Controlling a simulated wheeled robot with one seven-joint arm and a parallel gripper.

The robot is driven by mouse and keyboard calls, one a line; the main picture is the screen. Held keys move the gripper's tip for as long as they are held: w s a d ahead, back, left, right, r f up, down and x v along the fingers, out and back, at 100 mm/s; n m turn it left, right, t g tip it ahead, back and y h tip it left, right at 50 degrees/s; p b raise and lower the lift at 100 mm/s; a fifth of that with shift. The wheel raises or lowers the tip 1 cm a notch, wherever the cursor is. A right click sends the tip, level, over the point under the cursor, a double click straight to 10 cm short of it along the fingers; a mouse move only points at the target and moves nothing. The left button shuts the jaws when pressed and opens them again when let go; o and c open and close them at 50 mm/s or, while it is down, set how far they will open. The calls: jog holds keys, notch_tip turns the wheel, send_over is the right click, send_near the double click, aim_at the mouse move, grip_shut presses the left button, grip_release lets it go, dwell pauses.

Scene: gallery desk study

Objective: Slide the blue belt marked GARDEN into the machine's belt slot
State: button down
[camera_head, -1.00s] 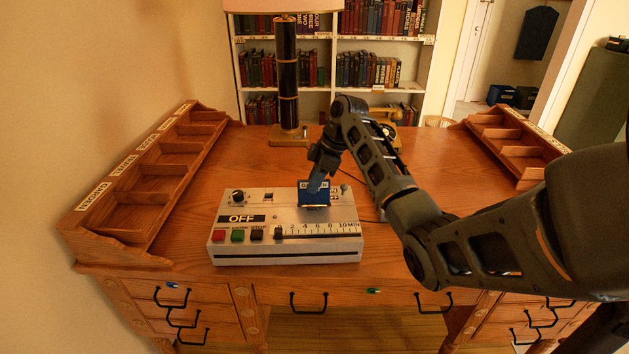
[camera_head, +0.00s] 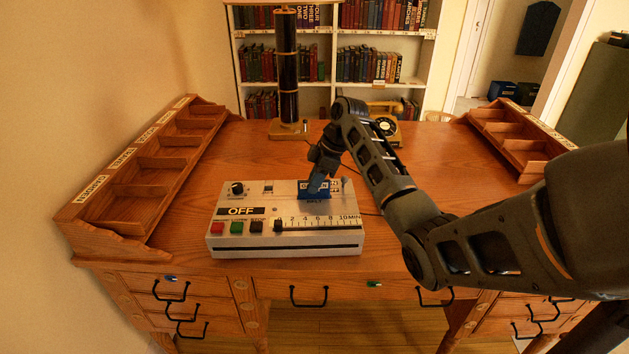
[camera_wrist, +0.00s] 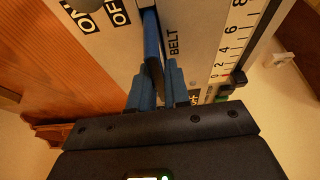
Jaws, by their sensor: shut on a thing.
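The blue belt (camera_head: 308,189) stands upright at the belt slot of the pale machine (camera_head: 290,239), just behind the BELT label. Its lower edge appears to be in the slot, but how deep I cannot tell. Its label is partly covered by my gripper (camera_head: 318,186). In the wrist view my gripper (camera_wrist: 158,82) is shut on the belt (camera_wrist: 151,40), with its blue fingers on either side. The belt runs up to the machine's top plate (camera_wrist: 195,28) beside the word BELT. The machine's display reads OFF.
The desk (camera_head: 180,225) holds labelled wooden racks at left (camera_head: 122,191) and right (camera_head: 515,150). A lamp (camera_head: 287,80) and a telephone (camera_head: 384,126) stand behind the machine. Coloured buttons and a minute scale line the machine's front. The desk left of the machine is clear.

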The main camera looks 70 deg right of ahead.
jog(key=shift+f+b, duration=0.55)
jog(key=shift+f, duration=0.5)
jog(key=c, duration=1)
grip_release()
jog(key=shift+b+v, duration=0.4)
jog(key=shift+v, duration=3.55)
